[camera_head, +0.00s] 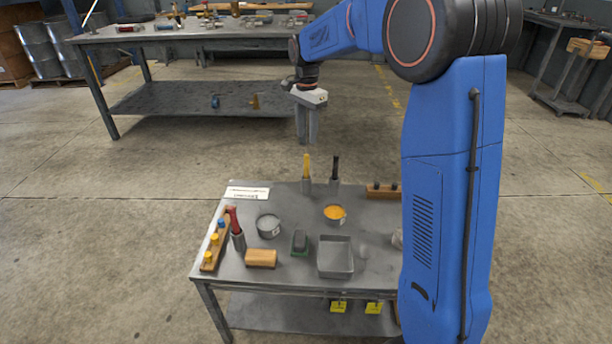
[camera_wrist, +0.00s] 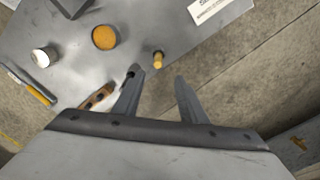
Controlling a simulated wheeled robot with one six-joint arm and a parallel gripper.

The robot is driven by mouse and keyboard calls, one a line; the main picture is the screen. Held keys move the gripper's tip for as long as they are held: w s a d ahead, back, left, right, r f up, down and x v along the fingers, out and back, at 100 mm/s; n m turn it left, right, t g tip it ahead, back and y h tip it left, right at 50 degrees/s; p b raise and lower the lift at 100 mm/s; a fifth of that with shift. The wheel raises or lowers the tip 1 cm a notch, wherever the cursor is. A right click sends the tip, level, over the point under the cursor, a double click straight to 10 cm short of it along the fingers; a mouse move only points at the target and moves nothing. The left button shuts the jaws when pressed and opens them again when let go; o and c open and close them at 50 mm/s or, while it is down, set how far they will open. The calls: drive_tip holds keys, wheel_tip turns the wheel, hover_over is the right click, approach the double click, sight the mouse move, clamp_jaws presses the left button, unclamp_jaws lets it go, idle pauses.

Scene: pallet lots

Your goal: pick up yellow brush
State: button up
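The yellow brush (camera_head: 307,163) stands upright in a grey metal holder near the back edge of the small metal table (camera_head: 290,272). Its yellow end also shows in the wrist view (camera_wrist: 158,56), just beyond and roughly between my fingertips. My gripper (camera_head: 306,141) is above the brush and apart from it, with its fingers pointing down. In the wrist view the two fingers of my gripper (camera_wrist: 161,78) are spread apart with nothing between them. The brush's lower part is hidden in its holder.
A black-handled tool (camera_head: 335,166) stands close to the right of the brush. A tin with orange contents (camera_head: 335,215), a grey tin (camera_head: 268,226), a metal tray (camera_head: 335,258) and a red-handled tool (camera_head: 233,218) are nearer. A larger workbench (camera_head: 215,32) stands behind.

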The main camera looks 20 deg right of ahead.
sight(306, 166)
wheel_tip(306, 166, down, 8)
drive_tip(key=shift+f, duration=0.2)
drive_tip(key=shift+s+a+f, duration=0.1)
drive_tip(key=shift+s+f, duration=0.1)
drive_tip(key=shift+f, duration=1.1)
drive_tip(key=shift+s+a+f, duration=0.1)
drive_tip(key=shift+s+f, duration=0.05)
drive_tip(key=shift+f, duration=1.15)
clamp_jaws()
